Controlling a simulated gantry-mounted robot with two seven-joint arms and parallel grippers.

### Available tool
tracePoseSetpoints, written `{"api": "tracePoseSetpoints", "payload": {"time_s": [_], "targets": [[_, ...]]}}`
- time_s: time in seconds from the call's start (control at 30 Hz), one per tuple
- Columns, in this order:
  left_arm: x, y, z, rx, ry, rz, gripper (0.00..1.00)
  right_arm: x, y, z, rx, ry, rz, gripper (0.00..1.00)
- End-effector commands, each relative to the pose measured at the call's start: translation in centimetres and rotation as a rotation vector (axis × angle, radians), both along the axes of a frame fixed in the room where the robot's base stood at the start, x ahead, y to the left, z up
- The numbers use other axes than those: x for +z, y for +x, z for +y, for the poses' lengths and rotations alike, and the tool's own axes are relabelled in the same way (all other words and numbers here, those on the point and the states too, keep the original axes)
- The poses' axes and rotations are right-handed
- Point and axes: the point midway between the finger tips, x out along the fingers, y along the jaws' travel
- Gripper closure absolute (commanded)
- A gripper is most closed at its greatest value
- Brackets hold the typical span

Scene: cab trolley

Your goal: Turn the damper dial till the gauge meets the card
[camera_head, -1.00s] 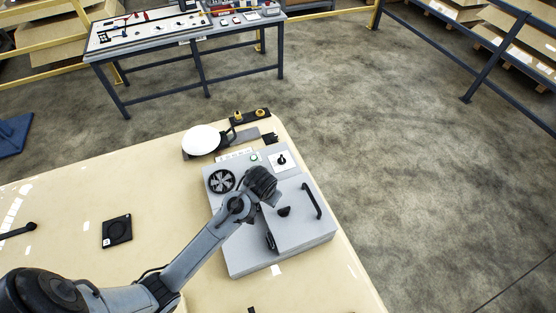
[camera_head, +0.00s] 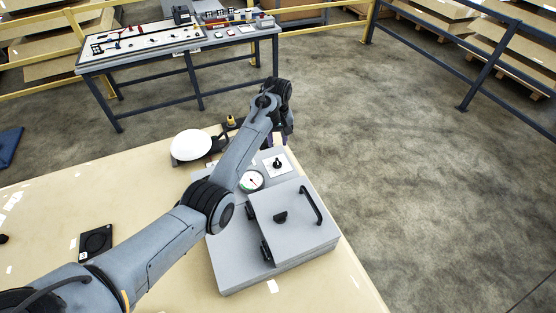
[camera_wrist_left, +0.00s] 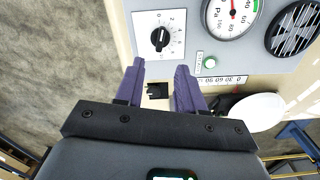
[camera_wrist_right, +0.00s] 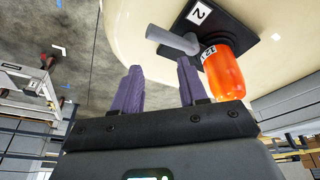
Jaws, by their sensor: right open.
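The damper dial (camera_head: 277,163) is a black knob on a white scale plate at the far right of the grey cabinet. In the left wrist view the dial (camera_wrist_left: 160,38) lies ahead of the fingertips, apart from them. The round white gauge (camera_head: 252,180) has a red needle and a green band; part of it (camera_wrist_left: 231,14), marked Pa, shows in the left wrist view. My left gripper (camera_wrist_left: 160,88) is open and empty above the cabinet's far edge. My right gripper (camera_wrist_right: 160,85) is open, with nothing between its fingers. I cannot tell which label is the card.
A number strip (camera_wrist_left: 222,79), green button (camera_wrist_left: 209,62) and fan vent (camera_wrist_left: 295,30) are near the gauge. A white disc (camera_head: 190,145) stands beyond the cabinet (camera_head: 240,265). In the right wrist view, an orange cylinder (camera_wrist_right: 229,74) and grey bar (camera_wrist_right: 172,40) are near my gripper.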

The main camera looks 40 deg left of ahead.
Motion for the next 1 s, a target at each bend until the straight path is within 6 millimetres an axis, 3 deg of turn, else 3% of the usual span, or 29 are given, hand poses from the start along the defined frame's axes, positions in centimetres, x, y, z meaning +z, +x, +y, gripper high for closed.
{"api": "tracePoseSetpoints", "payload": {"time_s": [0.53,0.7,1.0], "targets": [[-8.2,-0.1,-0.1,-0.002,0.000,0.003,0.62,0.2,0.0,0.2,-0.006,0.008,-0.001,0.57],[-9.4,-0.1,0.0,-0.002,0.001,0.001,0.62,0.1,0.0,0.2,-0.005,0.009,-0.001,0.57],[-9.8,-0.1,0.0,-0.002,0.001,0.001,0.62,0.1,0.0,0.2,-0.006,0.008,-0.001,0.57]]}}
